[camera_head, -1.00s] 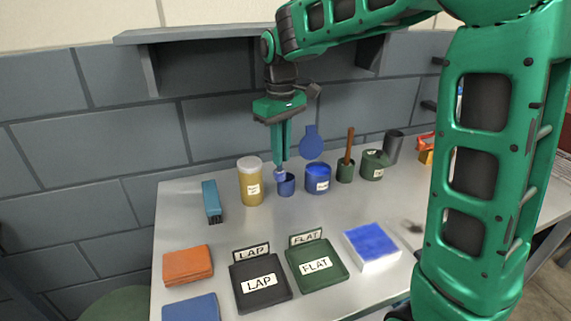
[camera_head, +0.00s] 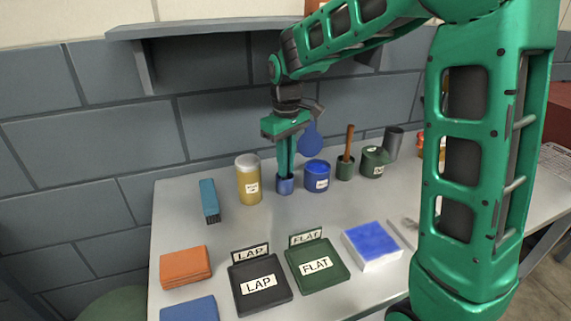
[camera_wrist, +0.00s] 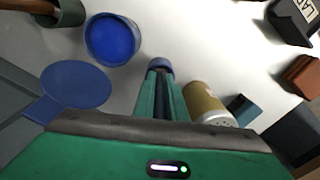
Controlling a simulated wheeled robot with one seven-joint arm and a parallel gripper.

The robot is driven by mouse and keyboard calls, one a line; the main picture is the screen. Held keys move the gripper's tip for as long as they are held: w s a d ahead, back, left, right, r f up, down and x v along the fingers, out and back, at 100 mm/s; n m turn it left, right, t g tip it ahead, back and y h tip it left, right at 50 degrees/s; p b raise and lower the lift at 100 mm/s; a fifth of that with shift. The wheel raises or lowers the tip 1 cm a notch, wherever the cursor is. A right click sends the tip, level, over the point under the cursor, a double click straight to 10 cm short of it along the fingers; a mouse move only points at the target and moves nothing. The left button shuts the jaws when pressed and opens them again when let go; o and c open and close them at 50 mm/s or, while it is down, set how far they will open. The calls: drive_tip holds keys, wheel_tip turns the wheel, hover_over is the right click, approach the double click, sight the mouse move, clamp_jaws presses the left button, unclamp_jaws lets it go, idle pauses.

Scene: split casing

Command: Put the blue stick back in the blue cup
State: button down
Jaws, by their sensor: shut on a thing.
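The small blue cup (camera_head: 285,187) stands on the table between a yellow jar and a larger blue pot. In the wrist view, the cup's blue rim (camera_wrist: 160,62) shows just beyond the fingertips. My gripper (camera_head: 286,172) points straight down with its fingertips at the cup's mouth. In the wrist view, my gripper (camera_wrist: 160,74) has its two fingers close together, shut on the blue stick. The stick itself is mostly hidden by the fingers and the cup, so I cannot tell how deep it sits.
The yellow jar (camera_head: 249,181) stands close left of the cup, the blue pot (camera_head: 317,178) close right. A blue round paddle (camera_head: 311,141) is behind. A green cup with a brown stick (camera_head: 345,171) is further right. LAP (camera_head: 277,297) and FLAT (camera_head: 337,277) trays lie in front.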

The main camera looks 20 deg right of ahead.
drive_tip(key=shift+f, duration=0.1)
drive_tip(key=c, duration=1.8)
unclamp_jaws()
wheel_tip(320, 180, up, 12)
drive_tip(key=shift+r, duration=0.15)
drive_tip(key=s+d+f+m, duration=0.4)
drive_tip(key=s+d, duration=0.1)
drive_tip(key=s, duration=0.5)
drive_tip(key=s+d+f+m, duration=0.3)
drive_tip(key=s+d, duration=0.3)
drive_tip(key=s, duration=0.5)
drive_tip(key=s+d+f+m, duration=0.4)
drive_tip(key=s+d+f, duration=0.1)
drive_tip(key=s, duration=0.6)
drive_tip(key=shift+d+f+m, duration=0.2)
drive_tip(key=shift+d+m, duration=0.1)
drive_tip(key=shift+d, duration=0.35)
